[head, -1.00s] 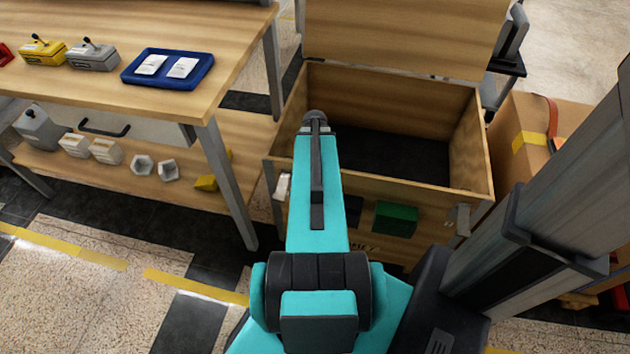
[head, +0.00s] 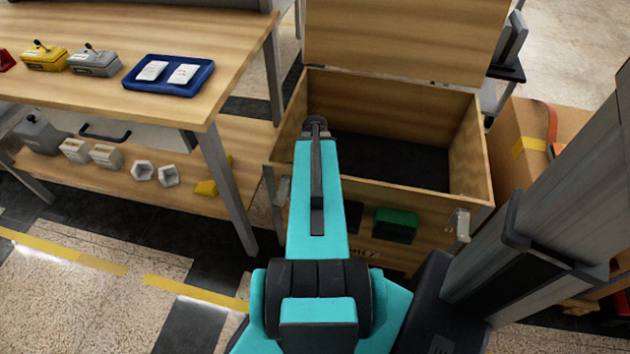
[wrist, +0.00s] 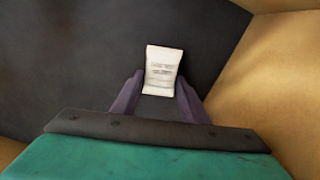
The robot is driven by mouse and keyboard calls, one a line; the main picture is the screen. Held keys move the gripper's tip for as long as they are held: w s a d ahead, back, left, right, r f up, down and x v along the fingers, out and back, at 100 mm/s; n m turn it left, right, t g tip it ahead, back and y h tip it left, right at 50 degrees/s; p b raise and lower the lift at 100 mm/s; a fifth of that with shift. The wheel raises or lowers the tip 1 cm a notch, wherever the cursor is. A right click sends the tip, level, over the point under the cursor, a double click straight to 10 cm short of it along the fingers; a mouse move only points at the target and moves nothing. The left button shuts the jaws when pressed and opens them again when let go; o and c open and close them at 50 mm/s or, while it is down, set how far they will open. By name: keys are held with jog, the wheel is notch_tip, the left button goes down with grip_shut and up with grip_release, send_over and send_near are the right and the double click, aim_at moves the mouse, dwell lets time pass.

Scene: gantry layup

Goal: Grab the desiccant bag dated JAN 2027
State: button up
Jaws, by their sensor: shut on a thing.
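A small white bag (wrist: 162,70) with a few lines of print is between the two dark fingers of my gripper (wrist: 160,92) in the wrist view. My gripper is shut on it, and the print is too small to read. Behind the bag is the dark floor of the open wooden crate. In the head view my arm reaches over the crate and hides my gripper and the bag. Two more white bags (head: 151,71) (head: 184,74) lie in a blue tray (head: 168,90) on the table at the left.
The wooden crate (head: 470,150) stands open with its lid (head: 400,35) up; its walls surround my gripper. A wooden table (head: 130,108) with a lower shelf stands left. A cardboard box (head: 530,160) is at the right. A green block (head: 396,225) is on the crate's front.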

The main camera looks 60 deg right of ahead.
notch_tip(320, 180, up, 4)
jog(key=shift+s+f+p, duration=0.1)
jog(key=shift+f+p, duration=0.1)
jog(key=shift+p, duration=0.25)
jog(key=s+d, duration=0.3)
jog(key=s, duration=0.1)
jog(key=s+d+p, duration=0.1)
jog(key=s+d, duration=0.2)
jog(key=s, duration=0.1)
jog(key=s+d+r, duration=0.1)
jog(key=s+d, duration=0.2)
jog(key=s, duration=0.2)
jog(key=shift+d, duration=0.15)
jog(key=shift+w+r+p, duration=0.1)
jog(key=shift+w+p, duration=0.05)
jog(key=shift+p, duration=0.15)
